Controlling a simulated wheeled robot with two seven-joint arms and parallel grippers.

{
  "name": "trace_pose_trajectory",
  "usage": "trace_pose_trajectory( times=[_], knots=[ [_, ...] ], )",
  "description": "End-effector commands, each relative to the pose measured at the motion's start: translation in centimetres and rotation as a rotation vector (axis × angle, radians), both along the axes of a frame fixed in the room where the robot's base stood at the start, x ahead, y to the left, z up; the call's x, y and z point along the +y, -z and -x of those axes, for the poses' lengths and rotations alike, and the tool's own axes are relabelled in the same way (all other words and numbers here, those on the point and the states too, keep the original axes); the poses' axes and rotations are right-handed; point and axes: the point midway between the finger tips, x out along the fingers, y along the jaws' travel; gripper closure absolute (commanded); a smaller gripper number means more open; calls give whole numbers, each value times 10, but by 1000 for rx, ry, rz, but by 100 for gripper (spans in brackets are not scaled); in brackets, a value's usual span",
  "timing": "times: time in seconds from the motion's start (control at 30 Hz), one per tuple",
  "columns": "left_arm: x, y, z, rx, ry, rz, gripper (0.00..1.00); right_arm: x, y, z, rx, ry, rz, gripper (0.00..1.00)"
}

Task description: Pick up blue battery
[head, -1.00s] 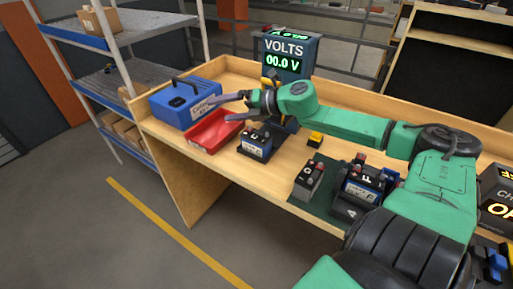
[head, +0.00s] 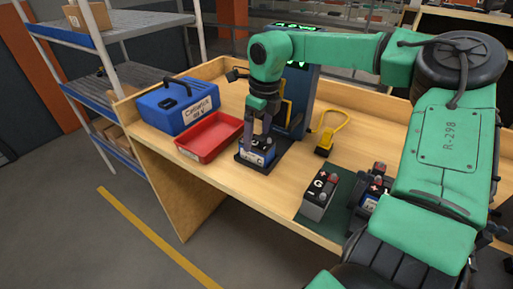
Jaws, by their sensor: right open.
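The blue battery (head: 257,158) stands on a dark pad on the wooden workbench, just right of the red tray. My right gripper (head: 257,138) points down over this battery, with its fingers open at the battery's top. The fingers cover part of the battery, and I cannot tell whether they touch it. My left gripper is not in view.
A red tray (head: 210,136) and a blue toolbox (head: 178,106) are left of the battery. A grey battery marked G (head: 318,197) stands on a green mat. The volts display (head: 304,85) is behind my arm.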

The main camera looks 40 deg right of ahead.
Motion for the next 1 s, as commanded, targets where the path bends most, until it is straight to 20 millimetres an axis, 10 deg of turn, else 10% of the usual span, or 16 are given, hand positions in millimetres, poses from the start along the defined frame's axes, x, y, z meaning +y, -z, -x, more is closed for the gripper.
trace_pose_trajectory(
  times=[0.4,0.67,1.0],
  knots=[
    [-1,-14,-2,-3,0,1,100,0,38,-5,-1,2,-1,3],
    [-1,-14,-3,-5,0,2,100,0,37,-5,-1,2,-1,98],
    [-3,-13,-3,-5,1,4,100,0,33,-6,-3,2,-2,100]
  ],
)
